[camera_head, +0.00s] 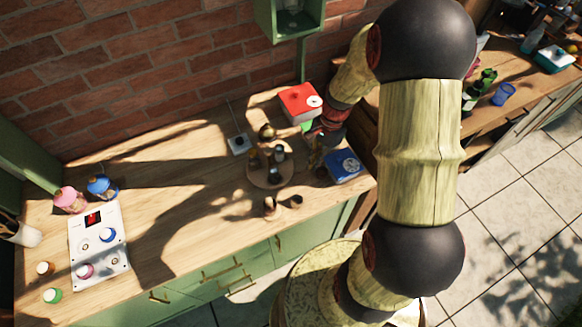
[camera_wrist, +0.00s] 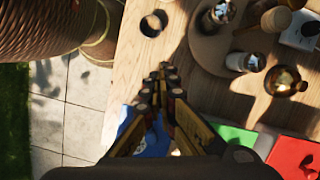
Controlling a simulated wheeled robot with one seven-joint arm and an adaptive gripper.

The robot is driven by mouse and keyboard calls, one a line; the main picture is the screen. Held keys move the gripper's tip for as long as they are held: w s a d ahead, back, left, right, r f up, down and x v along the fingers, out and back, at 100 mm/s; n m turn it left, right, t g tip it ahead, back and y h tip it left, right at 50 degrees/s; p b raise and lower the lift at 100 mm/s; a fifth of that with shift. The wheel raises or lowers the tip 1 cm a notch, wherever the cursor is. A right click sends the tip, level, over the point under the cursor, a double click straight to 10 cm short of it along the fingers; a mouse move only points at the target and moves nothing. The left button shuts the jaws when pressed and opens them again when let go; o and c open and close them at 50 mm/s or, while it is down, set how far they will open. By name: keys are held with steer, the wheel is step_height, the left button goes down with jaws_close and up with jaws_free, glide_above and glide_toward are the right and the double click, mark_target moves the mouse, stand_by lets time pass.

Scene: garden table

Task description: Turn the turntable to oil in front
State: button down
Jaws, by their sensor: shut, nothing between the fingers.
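The round wooden turntable (camera_head: 259,181) sits on the counter, with several small bottles and jars standing on it. In the wrist view its edge (camera_wrist: 208,52) is at the upper right, with a silver-topped container (camera_wrist: 222,12) and a white and dark jar (camera_wrist: 246,62) on it. I cannot tell which container holds the oil. My gripper (camera_wrist: 164,72) is shut and empty, its fingertips above the bare counter just beside the turntable, apart from it in the picture. In the head view my gripper (camera_head: 315,155) is to the right of the turntable, partly hidden and shadowed.
A red box (camera_head: 298,101) stands behind, and a blue box (camera_head: 343,165) lies to the right. Two small containers (camera_head: 270,206) (camera_head: 296,201) stand in front of the turntable. A golden bottle (camera_wrist: 286,80) is close by.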

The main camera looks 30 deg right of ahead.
mark_target(290, 178)
steer(key=w+m+t, duration=0.1)
steer(key=w+m, duration=0.3)
steer(key=w, duration=0.1)
steer(key=x, duration=0.3)
steer(key=b+x, duration=0.1)
steer(key=x, duration=0.5)
steer(key=shift+s+d+f+b, duration=0.25)
steer(key=shift+s+f+b, duration=0.1)
steer(key=shift+f, duration=0.15)
steer(key=a, duration=0.3)
steer(key=shift+w+a+r, duration=0.1)
steer(key=shift+w+r, duration=0.05)
steer(key=shift+w, duration=0.05)
steer(key=shift+a, duration=0.35)
